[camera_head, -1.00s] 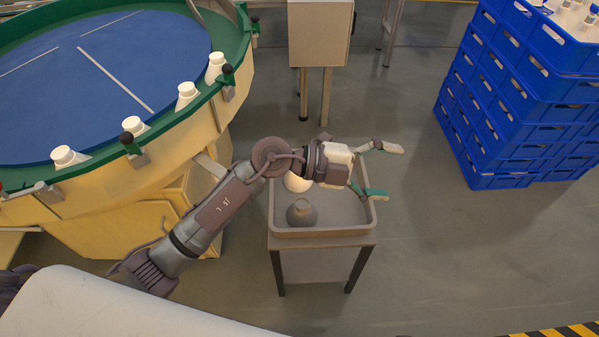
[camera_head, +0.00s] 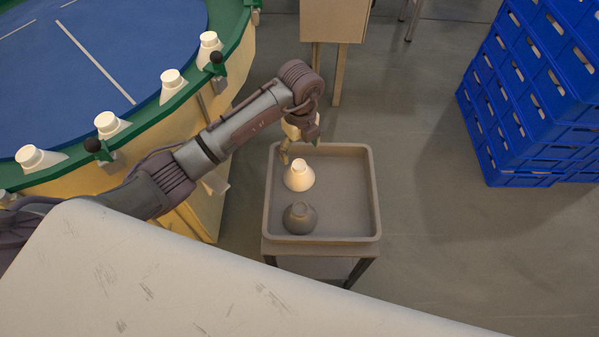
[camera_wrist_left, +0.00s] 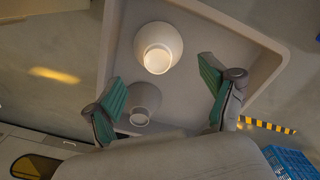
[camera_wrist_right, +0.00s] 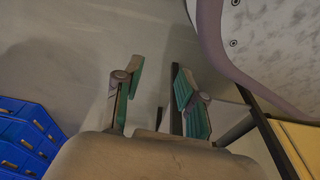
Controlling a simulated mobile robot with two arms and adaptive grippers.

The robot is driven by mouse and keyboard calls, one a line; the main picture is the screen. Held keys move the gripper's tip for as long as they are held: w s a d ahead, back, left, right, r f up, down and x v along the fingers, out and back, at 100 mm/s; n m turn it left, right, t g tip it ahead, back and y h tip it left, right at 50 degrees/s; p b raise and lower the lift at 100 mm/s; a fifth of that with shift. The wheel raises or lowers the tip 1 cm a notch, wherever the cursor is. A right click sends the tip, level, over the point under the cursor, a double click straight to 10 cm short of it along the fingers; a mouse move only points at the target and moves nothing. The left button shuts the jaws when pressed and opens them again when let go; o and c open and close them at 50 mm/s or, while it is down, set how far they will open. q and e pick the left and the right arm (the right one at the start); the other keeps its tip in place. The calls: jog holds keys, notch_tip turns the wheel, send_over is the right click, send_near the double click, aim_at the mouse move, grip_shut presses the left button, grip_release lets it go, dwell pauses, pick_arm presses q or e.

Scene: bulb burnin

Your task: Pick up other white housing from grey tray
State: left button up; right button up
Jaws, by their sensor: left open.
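A white housing (camera_head: 299,175) stands in the grey tray (camera_head: 373,200), and a dark grey housing (camera_head: 299,218) stands in front of it. My left gripper (camera_head: 300,150) is above the tray's back left part, behind the white housing. In the left wrist view, my left gripper (camera_wrist_left: 163,95) is open with nothing between its green-padded fingers. The white housing (camera_wrist_left: 158,48) shows ahead of the fingers, and the grey housing (camera_wrist_left: 142,103) shows beyond and between them. My right gripper (camera_wrist_right: 155,92) shows only in its own wrist view, open and empty above the floor.
The tray sits on a small stand (camera_head: 310,262). A round blue-topped table (camera_head: 95,60) with a green rim holds several white housings at left. Stacked blue crates (camera_head: 535,100) stand at right. A beige box (camera_head: 333,20) is behind the tray.

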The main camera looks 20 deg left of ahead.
aim_at(299, 164)
pick_arm(q)
jog(key=f, duration=0.4)
jog(key=f+b, duration=0.1)
jog(key=f, duration=0.1)
jog(key=shift+s+a, duration=0.1)
jog(key=shift+s, duration=0.2)
jog(key=shift+f, duration=0.3)
pick_arm(e)
jog(key=w+r, duration=0.2)
jog(key=r, duration=0.1)
jog(key=shift+w+a, duration=0.1)
pick_arm(q)
jog(key=c, duration=1.4)
jog(key=shift+c, duration=0.2)
jog(key=shift+r, duration=0.15)
